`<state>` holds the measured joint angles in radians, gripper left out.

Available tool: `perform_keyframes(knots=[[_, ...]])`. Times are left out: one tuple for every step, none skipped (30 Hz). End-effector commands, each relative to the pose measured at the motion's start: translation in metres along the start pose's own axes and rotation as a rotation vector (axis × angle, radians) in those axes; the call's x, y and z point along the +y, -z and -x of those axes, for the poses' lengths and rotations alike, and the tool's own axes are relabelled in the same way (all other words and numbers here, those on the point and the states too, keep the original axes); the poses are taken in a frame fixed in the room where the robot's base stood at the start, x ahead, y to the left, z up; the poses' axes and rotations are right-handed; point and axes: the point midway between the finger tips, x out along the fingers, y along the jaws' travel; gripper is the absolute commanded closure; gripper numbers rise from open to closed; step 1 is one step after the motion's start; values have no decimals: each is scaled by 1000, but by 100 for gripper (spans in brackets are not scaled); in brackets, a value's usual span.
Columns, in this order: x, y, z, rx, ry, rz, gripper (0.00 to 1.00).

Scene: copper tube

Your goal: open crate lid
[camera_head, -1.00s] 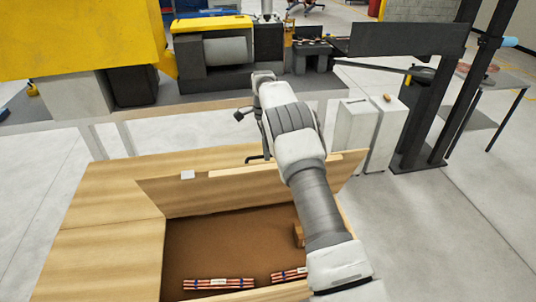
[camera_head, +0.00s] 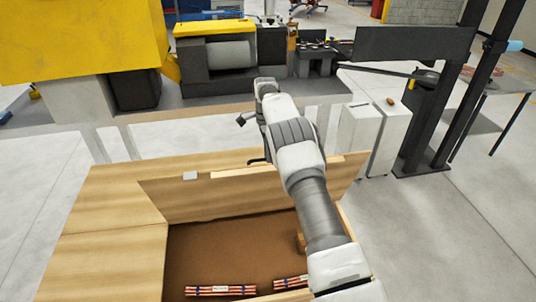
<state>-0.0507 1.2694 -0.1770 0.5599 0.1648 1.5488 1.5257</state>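A large wooden crate (camera_head: 110,215) fills the lower left and middle. Its lid panel (camera_head: 215,195) stands raised at the far side of the opening, leaning, with a lighter strip along its upper edge. Inside, on the brown floor (camera_head: 215,255), lie bundles of copper tubes (camera_head: 220,290). My arm reaches from the bottom right over the opening to the lid's far edge. My gripper (camera_head: 252,140) is small and dark there, beyond the lid's top edge and partly hidden by my wrist. I cannot tell whether its fingers touch the lid or are open.
Two white bins (camera_head: 372,138) stand behind the crate at the right. Black posts (camera_head: 470,90) and a dark table (camera_head: 505,95) are further right. Yellow machinery (camera_head: 80,40) stands at the back left. The floor at the right is clear.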

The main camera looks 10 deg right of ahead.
Motion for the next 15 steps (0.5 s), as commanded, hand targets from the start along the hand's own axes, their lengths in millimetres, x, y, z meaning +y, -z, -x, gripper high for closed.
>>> perform_keyframes(knots=[[0, 0, 2, 0, 4, 0, 55], [0, 0, 3, 0, 4, 1, 55], [0, 0, 3, 0, 5, 1, 55], [0, 0, 4, 0, 5, 1, 55], [0, 0, 4, 0, 6, 1, 55], [0, 0, 4, 0, 6, 1, 55], [0, 0, 5, 0, 6, 1, 55], [0, 0, 5, 0, 7, 1, 55], [0, 0, 5, 0, 7, 1, 55], [0, 0, 6, 0, 7, 1, 55], [0, 0, 6, 0, 7, 1, 55], [0, 0, 6, 0, 8, 1, 55], [0, 0, 6, 0, 8, 1, 55], [0, 0, 6, 0, 8, 1, 55], [0, 0, 6, 0, 8, 1, 55]])
